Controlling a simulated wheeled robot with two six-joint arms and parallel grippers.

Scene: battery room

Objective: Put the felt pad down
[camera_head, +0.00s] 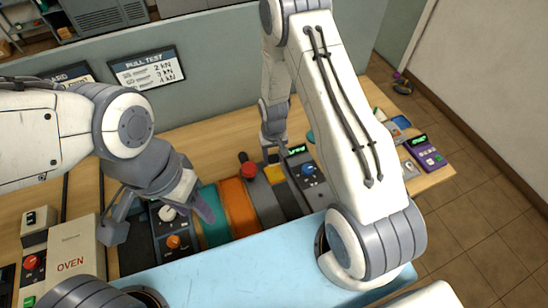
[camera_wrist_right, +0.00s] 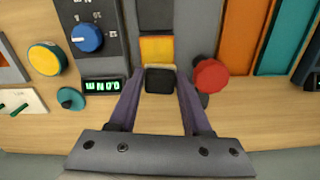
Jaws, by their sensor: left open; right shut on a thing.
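My right gripper (camera_wrist_right: 160,82) is shut on a small dark block (camera_wrist_right: 160,80), seen between its fingertips in the right wrist view. It looks like the felt pad, but its material is too small to make out. Just beyond the block is a yellow square (camera_wrist_right: 157,48) on a grey strip (camera_wrist_right: 155,14); I cannot tell whether block and strip touch. In the head view the right gripper (camera_head: 273,137) hangs over the bench behind the yellow square (camera_head: 274,173), its fingertips hard to see. My left gripper (camera_head: 160,218) is open and empty above the bench devices at left.
A red knob (camera_wrist_right: 211,76) stands close beside the right finger. A green-lit display (camera_wrist_right: 103,86) and a blue dial (camera_wrist_right: 87,37) are on the other side. Orange (camera_head: 238,207) and teal (camera_head: 213,217) bands lie between the grippers. An oven box (camera_head: 72,257) stands at left.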

